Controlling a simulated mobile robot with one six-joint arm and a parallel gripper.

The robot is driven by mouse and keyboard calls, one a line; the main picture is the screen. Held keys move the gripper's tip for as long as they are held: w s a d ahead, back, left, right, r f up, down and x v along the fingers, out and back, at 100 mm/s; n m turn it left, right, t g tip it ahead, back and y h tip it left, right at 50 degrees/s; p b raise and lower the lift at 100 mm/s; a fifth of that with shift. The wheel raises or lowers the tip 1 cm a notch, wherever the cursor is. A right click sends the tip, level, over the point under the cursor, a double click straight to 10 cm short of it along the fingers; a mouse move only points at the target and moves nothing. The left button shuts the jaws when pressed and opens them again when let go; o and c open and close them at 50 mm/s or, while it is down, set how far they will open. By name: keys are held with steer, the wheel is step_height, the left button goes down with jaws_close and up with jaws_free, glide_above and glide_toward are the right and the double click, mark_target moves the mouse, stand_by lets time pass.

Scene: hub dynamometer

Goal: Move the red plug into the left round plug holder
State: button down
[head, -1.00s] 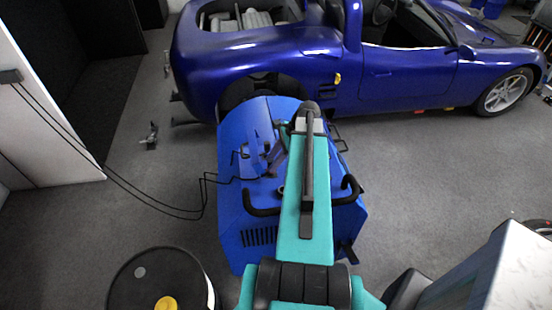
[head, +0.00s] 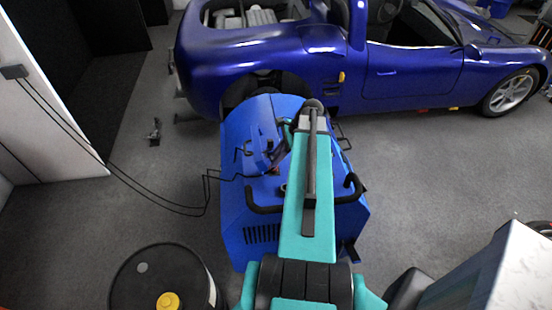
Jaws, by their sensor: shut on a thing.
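The blue dynamometer cabinet (head: 240,180) stands in the middle of the head view, behind and left of my teal arm. A small upright blue panel (head: 261,148) with dark cables rises from its top. My arm reaches over the cabinet and hides part of its top. My gripper (head: 277,156) shows only in part, low over the cabinet top, just right of the panel. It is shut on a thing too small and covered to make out. I cannot pick out the red plug or the left round plug holder for sure.
Black bent handles (head: 262,208) stick out at the cabinet's near side. Two black cables (head: 130,190) run to the white wall at left. A black drum (head: 190,262) with a yellow cap stands at front left. A blue car (head: 420,70) is behind. Grey floor is open at right.

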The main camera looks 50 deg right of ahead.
steer(key=shift+r+p, duration=1.45)
steer(key=shift+r, duration=0.55)
steer(key=shift+a, duration=0.1)
